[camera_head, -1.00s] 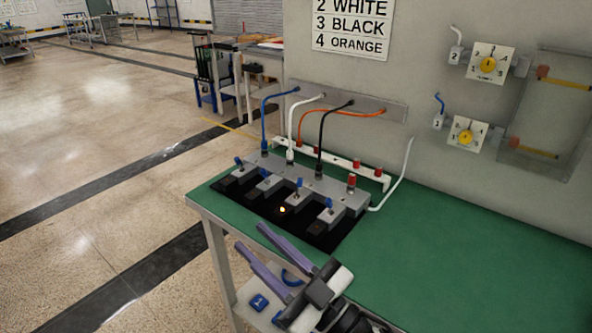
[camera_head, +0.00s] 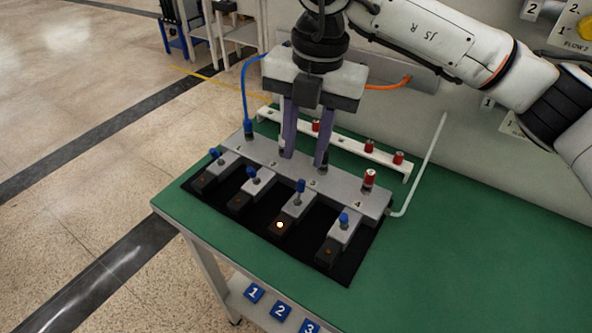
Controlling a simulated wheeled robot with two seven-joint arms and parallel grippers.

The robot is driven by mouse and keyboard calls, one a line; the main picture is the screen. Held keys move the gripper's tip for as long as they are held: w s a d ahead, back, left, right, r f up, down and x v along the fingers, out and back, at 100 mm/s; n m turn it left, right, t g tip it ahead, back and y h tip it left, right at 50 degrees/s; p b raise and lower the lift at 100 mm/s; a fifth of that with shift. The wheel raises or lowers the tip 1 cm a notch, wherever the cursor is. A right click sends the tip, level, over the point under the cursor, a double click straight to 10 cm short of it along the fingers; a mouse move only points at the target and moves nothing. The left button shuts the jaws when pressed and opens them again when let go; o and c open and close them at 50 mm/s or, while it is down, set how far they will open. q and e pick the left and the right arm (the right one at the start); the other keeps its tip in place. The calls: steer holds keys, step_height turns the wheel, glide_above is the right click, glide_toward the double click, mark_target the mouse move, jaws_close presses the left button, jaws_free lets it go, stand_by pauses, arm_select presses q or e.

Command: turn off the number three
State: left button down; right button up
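A grey switch strip (camera_head: 335,192) with places numbered up to 4 lies on the green bench. Each place has a blue-tipped toggle switch. The third switch (camera_head: 299,192) stands near the middle right, and the lamp (camera_head: 280,225) in front of it glows. The other lamps look dark. My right gripper (camera_head: 304,161) is above the back of the strip with its two purple fingers pointing down and apart, behind the third switch and not touching it. The fingers partly hide the white and black cable plugs. My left gripper is not in view.
A blue cable (camera_head: 243,92) enters the strip at place 1, and a red cap (camera_head: 369,179) stands at place 4. A white rack (camera_head: 385,160) with red caps runs behind. The green bench top (camera_head: 455,240) is clear on the right. Blue number tags (camera_head: 280,311) sit below.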

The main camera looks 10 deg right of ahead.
mark_target(300, 185)
steer(key=f, duration=0.3)
steer(key=f+p, duration=0.1)
steer(key=f, duration=0.6)
steer(key=shift+w+a, duration=0.2)
steer(key=shift+a, duration=0.1)
jaws_close()
